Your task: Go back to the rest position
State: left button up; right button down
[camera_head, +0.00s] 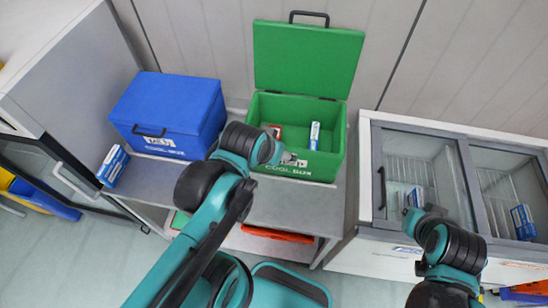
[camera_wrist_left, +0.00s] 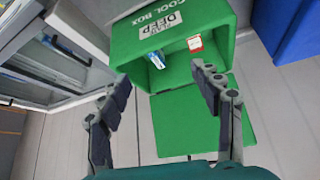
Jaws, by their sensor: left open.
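My left gripper (camera_head: 292,160) is over the front edge of the open green cool box (camera_head: 322,168). In the left wrist view its two fingers (camera_wrist_left: 162,88) are spread apart with nothing between them. The same green box (camera_wrist_left: 215,25) fills the upper middle of that upside-down view. Inside it are a white-and-blue packet (camera_head: 314,135) and a red-and-white packet (camera_head: 274,131). My right arm (camera_head: 455,250) is in front of the freezer; its fingers cannot be made out.
A closed blue cool box (camera_head: 165,110) stands left of the green one on a grey cart (camera_head: 285,208). A blue-and-white box (camera_head: 113,166) is at the cart's left end. A glass-topped freezer (camera_head: 365,170) holding packets is on the right. A cabinet (camera_head: 70,60) stands at the left.

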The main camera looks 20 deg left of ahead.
pick_arm(q)
jog(key=shift+s+d+f+t, duration=0.15)
jog(key=shift+s+f, duration=0.1)
jog(key=shift+s, duration=0.2)
jog(key=shift+s+d+f+t, duration=0.15)
jog(key=shift+s+f, duration=0.1)
jog(key=shift+s, duration=0.15)
notch_tip(320, 180, down, 14)
jog(key=b, duration=1.3)
jog(key=shift+r, duration=0.25)
